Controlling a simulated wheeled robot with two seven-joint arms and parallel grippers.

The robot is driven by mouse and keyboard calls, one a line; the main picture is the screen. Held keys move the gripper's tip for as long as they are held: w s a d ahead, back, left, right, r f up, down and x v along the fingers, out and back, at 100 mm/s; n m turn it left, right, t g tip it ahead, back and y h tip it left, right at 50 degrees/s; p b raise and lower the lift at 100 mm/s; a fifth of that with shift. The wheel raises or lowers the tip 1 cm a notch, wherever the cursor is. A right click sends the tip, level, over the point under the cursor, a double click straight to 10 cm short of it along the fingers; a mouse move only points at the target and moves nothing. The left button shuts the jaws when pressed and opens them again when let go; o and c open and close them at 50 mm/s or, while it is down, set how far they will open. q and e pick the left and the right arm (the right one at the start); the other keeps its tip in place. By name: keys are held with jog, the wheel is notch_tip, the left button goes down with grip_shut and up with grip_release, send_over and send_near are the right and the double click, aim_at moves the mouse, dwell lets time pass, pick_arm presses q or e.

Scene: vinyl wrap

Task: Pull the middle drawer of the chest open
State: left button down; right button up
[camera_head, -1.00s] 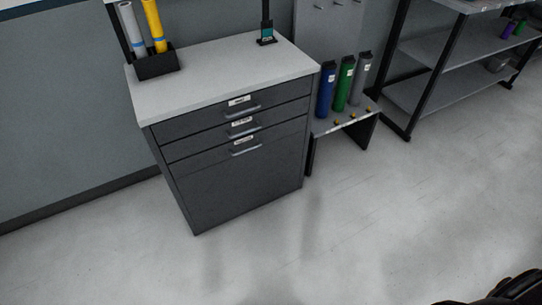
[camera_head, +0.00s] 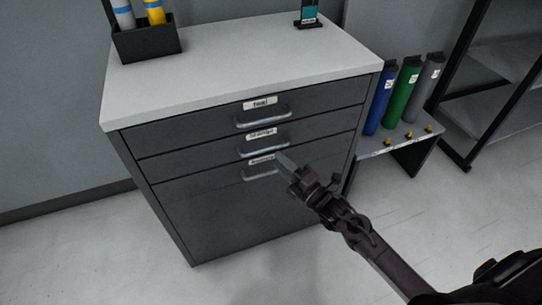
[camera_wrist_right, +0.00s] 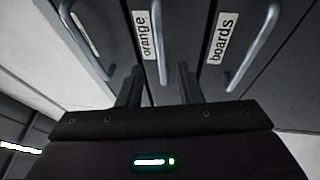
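The grey chest (camera_head: 225,215) has three drawer fronts with bar handles, and all look closed. The middle drawer (camera_head: 200,158) has a white label and a silver handle (camera_head: 264,149); in the right wrist view this handle (camera_wrist_right: 159,45) is beside a label reading "orange". My right gripper (camera_head: 287,168) is in front of the chest, near the middle and bottom handles. In the right wrist view its two fingers (camera_wrist_right: 158,85) are apart, with the middle handle ahead between them. I cannot tell any contact. My left gripper is not in view.
The bottom handle (camera_wrist_right: 254,45), beside the "boards" label, is close to the right finger in the wrist view. A low stand (camera_head: 400,142) with blue, green and grey rolls is right of the chest. A black holder (camera_head: 146,42) stands on top. Floor in front is clear.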

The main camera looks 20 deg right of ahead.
jog(key=x, duration=0.5)
jog(key=shift+f, duration=0.15)
jog(key=shift+c, duration=0.2)
jog(key=shift+d, duration=0.1)
grip_shut()
